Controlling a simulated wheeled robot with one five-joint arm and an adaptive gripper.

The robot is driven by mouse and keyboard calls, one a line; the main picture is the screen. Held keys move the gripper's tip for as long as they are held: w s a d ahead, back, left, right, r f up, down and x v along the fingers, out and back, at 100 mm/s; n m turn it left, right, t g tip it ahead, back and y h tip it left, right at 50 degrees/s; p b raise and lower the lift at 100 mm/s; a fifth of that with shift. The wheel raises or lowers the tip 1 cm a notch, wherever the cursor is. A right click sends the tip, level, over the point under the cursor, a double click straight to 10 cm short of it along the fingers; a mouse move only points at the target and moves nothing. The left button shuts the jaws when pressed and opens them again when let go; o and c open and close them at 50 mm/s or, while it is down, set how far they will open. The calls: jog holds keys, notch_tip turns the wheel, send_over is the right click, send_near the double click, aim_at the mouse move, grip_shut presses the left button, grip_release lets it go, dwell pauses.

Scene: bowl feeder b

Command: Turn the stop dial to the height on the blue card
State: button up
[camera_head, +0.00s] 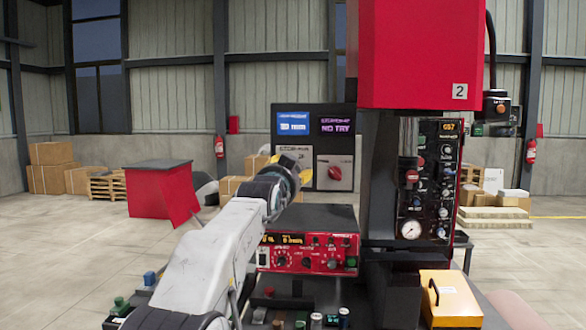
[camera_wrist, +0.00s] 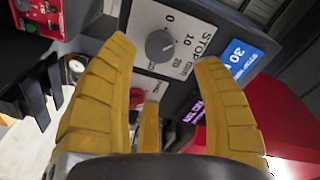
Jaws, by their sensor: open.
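The stop dial (camera_wrist: 160,45) is a dark grey round knob on a white plate marked STOP, with 0, 10 and 20 readable around it in the wrist view. Its pointer's exact setting is too small to tell. The blue card (camera_wrist: 238,55) beside the plate reads 30 and a unit; it also shows in the head view (camera_head: 293,122). My gripper (camera_wrist: 165,66) has yellow fingers, open and empty. The dial appears beyond and between the fingertips, with no contact visible. In the head view my gripper (camera_head: 288,170) covers the dial's plate.
A purple NO TRY display (camera_head: 337,125) is right of the card. Below it a red knob (camera_head: 335,172) sits on its own white plate. A red control box (camera_head: 308,250) stands under the panel. The red press head (camera_head: 420,55) and its column stand at right.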

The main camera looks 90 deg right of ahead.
jog(key=shift+p+x, duration=1.75)
jog(key=shift+x, duration=1.15)
jog(key=shift+c, duration=0.4)
jog(key=shift+r, duration=0.1)
jog(key=c, duration=1.1)
jog(key=shift+a, duration=0.1)
jog(key=shift+c, duration=0.2)
